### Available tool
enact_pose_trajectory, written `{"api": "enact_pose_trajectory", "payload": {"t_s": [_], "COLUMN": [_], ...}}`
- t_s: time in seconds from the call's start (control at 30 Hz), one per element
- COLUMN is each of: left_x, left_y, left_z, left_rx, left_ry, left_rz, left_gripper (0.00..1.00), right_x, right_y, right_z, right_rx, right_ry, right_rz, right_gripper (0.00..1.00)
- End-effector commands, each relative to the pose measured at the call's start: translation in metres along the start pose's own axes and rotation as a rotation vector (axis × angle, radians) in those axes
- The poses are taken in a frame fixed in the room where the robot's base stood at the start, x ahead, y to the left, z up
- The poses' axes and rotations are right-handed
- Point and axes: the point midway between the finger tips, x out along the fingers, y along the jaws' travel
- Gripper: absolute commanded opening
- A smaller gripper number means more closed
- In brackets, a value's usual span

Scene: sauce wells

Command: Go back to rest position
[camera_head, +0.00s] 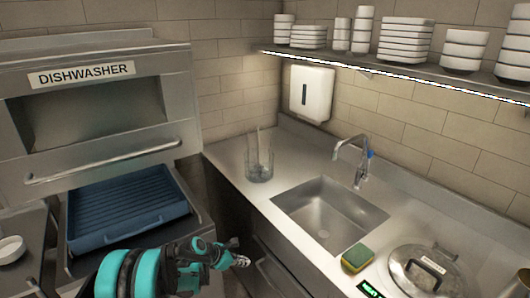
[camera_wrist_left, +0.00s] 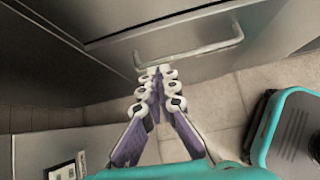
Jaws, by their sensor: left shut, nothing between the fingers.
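My left gripper (camera_head: 240,259) is low in the head view, in front of the counter's cabinet front and to the right of the blue dishwasher rack. It is shut and empty. In the left wrist view its fingers (camera_wrist_left: 156,72) meet at the tips, with a cabinet handle beyond them and tiled floor below. Whether the tips touch the handle I cannot tell. My right gripper is in neither view.
The open dishwasher (camera_head: 100,110) holds a blue rack (camera_head: 125,212) at left. The counter has a glass container (camera_head: 259,168), a sink (camera_head: 328,212), a sponge (camera_head: 357,258) and a lidded pot (camera_head: 428,270). A shelf (camera_head: 400,75) above holds stacked dishes.

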Motion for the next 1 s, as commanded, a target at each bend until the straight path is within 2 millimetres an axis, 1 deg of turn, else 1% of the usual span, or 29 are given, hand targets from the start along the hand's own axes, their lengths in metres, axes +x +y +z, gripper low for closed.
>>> {"api": "enact_pose_trajectory", "payload": {"t_s": [0.17, 0.23, 0.3, 0.37, 0.4, 0.47, 0.5, 0.6, 0.7, 0.8, 0.9, 1.0], "left_x": [-0.056, -0.084, -0.110, -0.132, -0.146, -0.167, -0.180, -0.212, -0.240, -0.264, -0.283, -0.297], "left_y": [-0.017, -0.028, -0.040, -0.052, -0.060, -0.073, -0.083, -0.106, -0.131, -0.155, -0.177, -0.195], "left_z": [0.025, 0.033, 0.038, 0.041, 0.042, 0.042, 0.040, 0.034, 0.023, 0.009, -0.009, -0.026], "left_rx": [0.276, 0.423, 0.571, 0.699, 0.783, 0.910, 0.996, 1.207, 1.418, 1.630, 1.831, 2.002], "left_ry": [0.069, 0.110, 0.152, 0.189, 0.215, 0.255, 0.282, 0.352, 0.425, 0.499, 0.572, 0.636], "left_rz": [0.038, 0.054, 0.064, 0.069, 0.070, 0.070, 0.067, 0.054, 0.028, -0.009, -0.056, -0.108], "left_gripper": [0.00, 0.00, 0.00, 0.00, 0.00, 0.00, 0.00, 0.00, 0.00, 0.00, 0.00, 0.00], "right_x": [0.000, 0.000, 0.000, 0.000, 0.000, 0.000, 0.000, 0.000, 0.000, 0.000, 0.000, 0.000], "right_y": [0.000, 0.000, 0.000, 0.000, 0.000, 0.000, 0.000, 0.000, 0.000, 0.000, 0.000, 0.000], "right_z": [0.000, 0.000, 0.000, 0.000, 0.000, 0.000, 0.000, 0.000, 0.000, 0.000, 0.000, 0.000], "right_rx": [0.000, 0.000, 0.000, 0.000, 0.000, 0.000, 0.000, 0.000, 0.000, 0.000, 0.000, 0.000], "right_ry": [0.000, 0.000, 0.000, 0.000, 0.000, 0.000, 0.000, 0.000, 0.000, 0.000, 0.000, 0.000], "right_rz": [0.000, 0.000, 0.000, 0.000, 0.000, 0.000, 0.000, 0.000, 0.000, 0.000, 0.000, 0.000], "right_gripper": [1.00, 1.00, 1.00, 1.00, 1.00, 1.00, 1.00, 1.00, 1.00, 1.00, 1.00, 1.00]}}
